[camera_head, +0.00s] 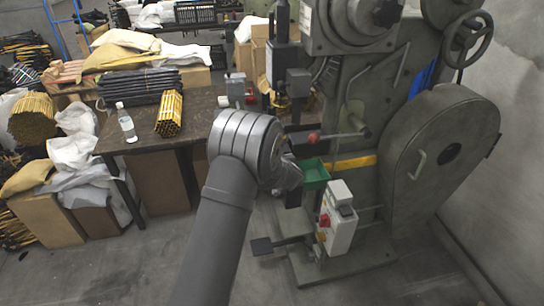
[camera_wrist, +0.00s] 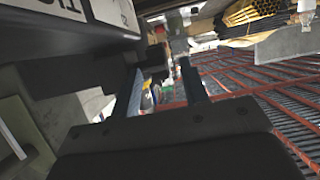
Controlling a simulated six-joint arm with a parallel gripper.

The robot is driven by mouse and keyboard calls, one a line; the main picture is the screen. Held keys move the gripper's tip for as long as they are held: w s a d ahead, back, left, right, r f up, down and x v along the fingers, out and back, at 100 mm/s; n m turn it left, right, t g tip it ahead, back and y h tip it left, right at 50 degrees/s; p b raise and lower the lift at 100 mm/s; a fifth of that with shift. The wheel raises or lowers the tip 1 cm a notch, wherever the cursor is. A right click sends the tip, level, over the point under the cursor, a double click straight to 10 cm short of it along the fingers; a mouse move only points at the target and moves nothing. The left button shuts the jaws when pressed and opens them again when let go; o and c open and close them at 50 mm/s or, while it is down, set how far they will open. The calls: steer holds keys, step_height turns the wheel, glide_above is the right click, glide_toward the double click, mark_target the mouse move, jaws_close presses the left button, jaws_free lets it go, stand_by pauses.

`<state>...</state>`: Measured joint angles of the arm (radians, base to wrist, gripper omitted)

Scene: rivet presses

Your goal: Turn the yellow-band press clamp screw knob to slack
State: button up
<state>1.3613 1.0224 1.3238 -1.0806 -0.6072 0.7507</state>
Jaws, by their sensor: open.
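The yellow-band press (camera_head: 385,110) is a large green-grey machine at the right of the head view. Its yellow band (camera_head: 352,163) runs across the lower body. My wrist covers part of the press front, and my gripper is mostly hidden behind it there. In the wrist view my gripper (camera_wrist: 162,82) shows two dark fingers standing apart, open. A dark part (camera_wrist: 154,58) shows between and beyond the fingertips. I cannot tell whether it is the clamp screw knob, or whether the fingers touch it. I cannot pick out the knob in the head view.
A red-ball lever (camera_head: 313,137) and a green tray (camera_head: 313,172) are close right of my wrist. A control box (camera_head: 340,225) with a red button stands below. A table (camera_head: 150,135) with a bottle (camera_head: 127,123) and bundled rods is at the left. Floor at the front is clear.

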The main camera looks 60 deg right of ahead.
steer(key=shift+x, duration=1.15)
jaws_close()
steer(key=shift+r+g+y, duration=0.15)
steer(key=shift+g+y, duration=0.35)
steer(key=shift+w+d+r+g+y, duration=0.1)
steer(key=shift+g+y, duration=0.35)
steer(key=shift+w+d+r+g+y, duration=0.1)
steer(key=shift+g+y, duration=0.95)
steer(key=shift+w+d+r+g+y, duration=0.1)
steer(key=shift+d+r+g+y, duration=0.05)
steer(key=shift+g+y, duration=0.65)
